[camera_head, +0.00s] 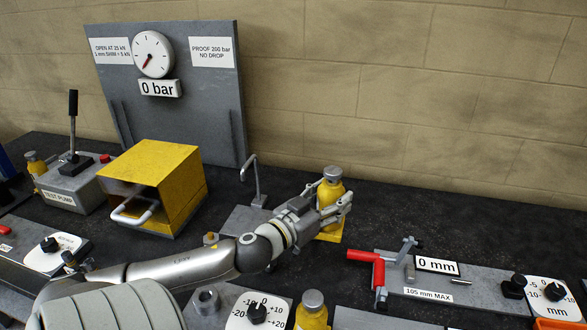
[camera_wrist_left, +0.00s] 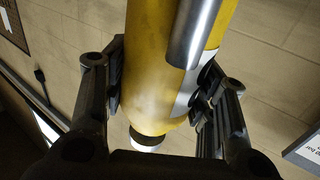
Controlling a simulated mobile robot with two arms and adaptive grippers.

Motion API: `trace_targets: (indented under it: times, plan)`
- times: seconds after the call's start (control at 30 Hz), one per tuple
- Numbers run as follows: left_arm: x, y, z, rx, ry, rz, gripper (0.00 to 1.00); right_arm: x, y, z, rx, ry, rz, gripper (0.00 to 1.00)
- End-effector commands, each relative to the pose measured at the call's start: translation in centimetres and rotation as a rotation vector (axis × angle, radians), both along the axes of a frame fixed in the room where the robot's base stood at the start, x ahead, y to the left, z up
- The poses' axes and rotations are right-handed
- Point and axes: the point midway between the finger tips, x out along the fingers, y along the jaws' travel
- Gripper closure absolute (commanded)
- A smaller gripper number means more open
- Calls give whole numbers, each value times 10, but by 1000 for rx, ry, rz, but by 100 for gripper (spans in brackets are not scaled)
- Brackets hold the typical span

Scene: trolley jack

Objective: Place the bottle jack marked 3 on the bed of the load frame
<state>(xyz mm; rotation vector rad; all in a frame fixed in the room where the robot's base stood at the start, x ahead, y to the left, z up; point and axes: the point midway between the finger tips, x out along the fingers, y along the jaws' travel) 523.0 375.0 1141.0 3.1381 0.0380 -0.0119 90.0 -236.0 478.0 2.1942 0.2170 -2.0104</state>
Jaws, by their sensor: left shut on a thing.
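My left gripper (camera_head: 334,205) is shut around the body of a yellow bottle jack (camera_head: 331,192) with a grey domed top, right of the middle in the head view. The jack looks upright. In the left wrist view the yellow jack body (camera_wrist_left: 158,75) lies between both fingers, with a silver cylinder along it and a pale patch partly hidden by a finger. No number on it can be read. A yellow open-fronted box (camera_head: 178,170) with a bar handle stands left, before the gauge panel; I cannot tell whether it is the load frame. My right gripper is not in view.
The gauge panel (camera_head: 170,95) reads 0 bar. The test pump (camera_head: 75,180) stands left. A grey plate with an upright hooked rod (camera_head: 255,180) lies left of the jack. A red-handled fixture (camera_head: 450,285) is right. Another yellow jack (camera_head: 312,312) stands at the front edge.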

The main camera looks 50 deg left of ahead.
Motion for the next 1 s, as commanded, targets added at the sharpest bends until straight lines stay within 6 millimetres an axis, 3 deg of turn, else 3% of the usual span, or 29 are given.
trace_targets:
  times: [0.07,0.33,0.8,1.0]
  plan:
    - [1,1,-4,3,-13,1,100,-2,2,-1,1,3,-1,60]
    - [1,0,-55,3,-13,2,100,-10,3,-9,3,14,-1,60]
    - [1,0,-127,4,-13,2,100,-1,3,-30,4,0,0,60]
    - [22,1,-121,5,-18,1,100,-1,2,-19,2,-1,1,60]
